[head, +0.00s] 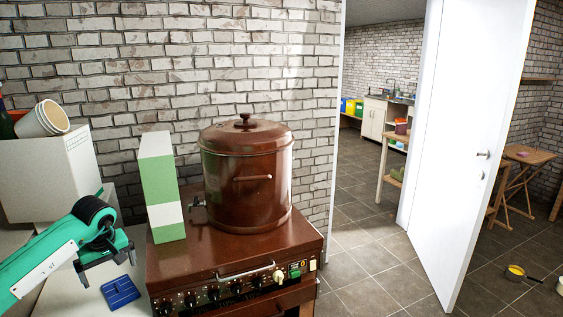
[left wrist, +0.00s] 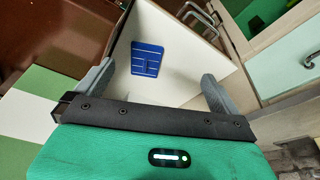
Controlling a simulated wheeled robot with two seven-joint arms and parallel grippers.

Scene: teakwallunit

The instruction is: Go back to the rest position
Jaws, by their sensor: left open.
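My left gripper (head: 106,262) is at the lower left of the head view, on a green arm. It is open and empty, above the white counter (head: 75,298) and left of the brown stove. In the left wrist view, its two grey fingers (left wrist: 157,88) stand wide apart. A blue flat tray-like piece (head: 120,292) lies on the counter just below and right of the gripper. It also shows between the fingers in the left wrist view (left wrist: 147,58), apart from them. My right gripper is in neither view.
A brown stove (head: 236,250) bears a large lidded brown pot (head: 246,180) and a green-and-white box (head: 160,185). A white box (head: 45,180) with a tilted cup (head: 42,120) stands behind my left arm.

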